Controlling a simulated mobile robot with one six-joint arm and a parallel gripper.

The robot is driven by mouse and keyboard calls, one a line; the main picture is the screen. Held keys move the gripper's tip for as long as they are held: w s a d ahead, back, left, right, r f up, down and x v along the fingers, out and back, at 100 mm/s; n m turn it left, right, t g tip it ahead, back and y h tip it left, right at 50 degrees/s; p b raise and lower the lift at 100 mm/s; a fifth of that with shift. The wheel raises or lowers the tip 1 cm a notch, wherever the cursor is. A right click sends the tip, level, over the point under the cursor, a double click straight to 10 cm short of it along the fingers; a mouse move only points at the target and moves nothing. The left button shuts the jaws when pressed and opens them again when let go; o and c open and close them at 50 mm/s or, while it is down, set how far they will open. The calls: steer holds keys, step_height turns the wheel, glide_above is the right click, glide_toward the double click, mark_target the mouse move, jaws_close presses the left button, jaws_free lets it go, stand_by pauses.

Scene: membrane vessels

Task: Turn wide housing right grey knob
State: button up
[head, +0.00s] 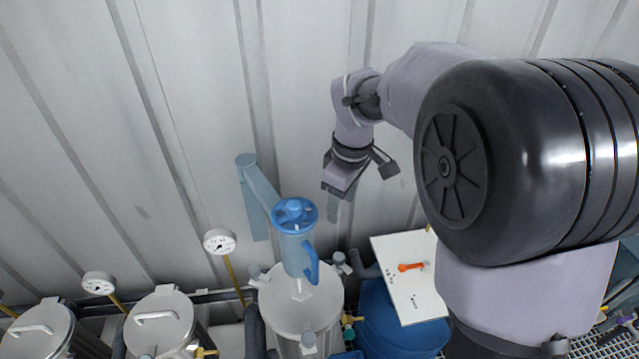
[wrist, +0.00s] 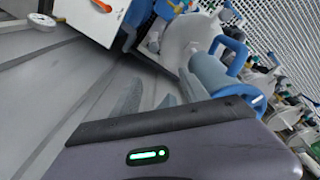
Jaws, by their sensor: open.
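The wide housing (head: 296,312) has a round pale lid with grey knobs around its rim. The right grey knob (head: 340,259) sits at the lid's upper right edge. The housing lid (wrist: 187,38) also shows in the wrist view, at the upper middle; I cannot surely pick out the right knob there. My gripper (head: 333,208) is open and empty, pointing down, above the right knob and apart from it. In the wrist view its body covers the bottom and the grey fingers (wrist: 148,98) show beyond.
A white board with an orange handle (head: 411,267) and a blue barrel (head: 385,318) stand to the right of the housing. A pressure gauge (head: 220,242) and smaller lidded vessels (head: 160,318) are at the left. The corrugated wall (head: 180,110) is behind.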

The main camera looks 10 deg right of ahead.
mark_target(339, 256)
steer(key=w+f+n+b, duration=0.1)
steer(key=f, duration=0.6)
steer(key=w+d+f+n+g+b, duration=0.1)
steer(key=f, duration=0.7)
steer(key=w+f+n+b, duration=0.1)
steer(key=f+b, duration=0.1)
steer(key=f, duration=0.6)
steer(key=shift+w+d+f, duration=0.2)
steer(key=shift+w, duration=0.05)
jaws_close()
